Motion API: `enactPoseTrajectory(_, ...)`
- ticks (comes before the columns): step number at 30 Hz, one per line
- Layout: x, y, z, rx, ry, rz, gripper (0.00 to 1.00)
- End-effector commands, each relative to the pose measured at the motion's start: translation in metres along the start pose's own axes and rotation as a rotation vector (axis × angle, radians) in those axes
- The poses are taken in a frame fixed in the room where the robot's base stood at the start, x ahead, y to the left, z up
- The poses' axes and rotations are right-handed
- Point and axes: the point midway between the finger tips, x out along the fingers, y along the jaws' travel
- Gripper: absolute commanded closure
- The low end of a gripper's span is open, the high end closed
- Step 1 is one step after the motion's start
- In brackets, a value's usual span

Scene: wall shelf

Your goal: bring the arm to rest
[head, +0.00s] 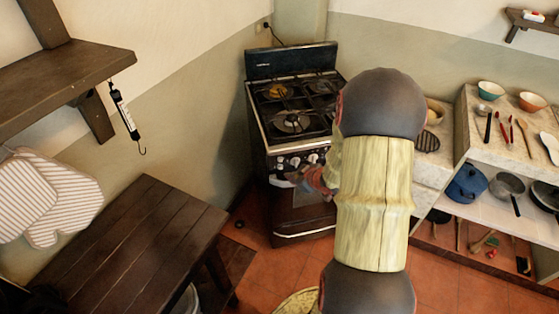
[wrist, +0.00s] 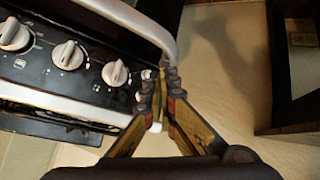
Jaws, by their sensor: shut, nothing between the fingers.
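My gripper (wrist: 162,82) shows in the middle of the wrist view, its two fingers together and empty. Its tips appear close to the curved end of the silver rail (wrist: 130,20) on the stove front; I cannot tell whether they touch. In the head view my arm reaches out to the front of the black stove (head: 292,100), and its far end is mostly hidden behind my own arm links. The white stove knobs (wrist: 67,55) are left of the fingers in the wrist view.
A dark wooden table (head: 130,245) stands at the left, under a wall shelf (head: 60,70) with a hanging scale (head: 125,112) and striped mitts (head: 50,195). A counter (head: 470,110) with bowls, utensils and pots is at the right. Tiled floor (head: 265,265) shows between table and stove.

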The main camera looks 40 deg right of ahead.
Motion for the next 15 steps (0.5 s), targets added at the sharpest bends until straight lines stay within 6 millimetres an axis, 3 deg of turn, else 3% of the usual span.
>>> enactPoseTrajectory(10,0.000,0.001,0.004,-0.006,-0.015,0.002,1.00)
enactPoseTrajectory(13,-0.001,0.006,0.024,0.002,-0.090,0.021,1.00)
enactPoseTrajectory(15,-0.006,0.008,0.054,0.040,-0.192,0.047,1.00)
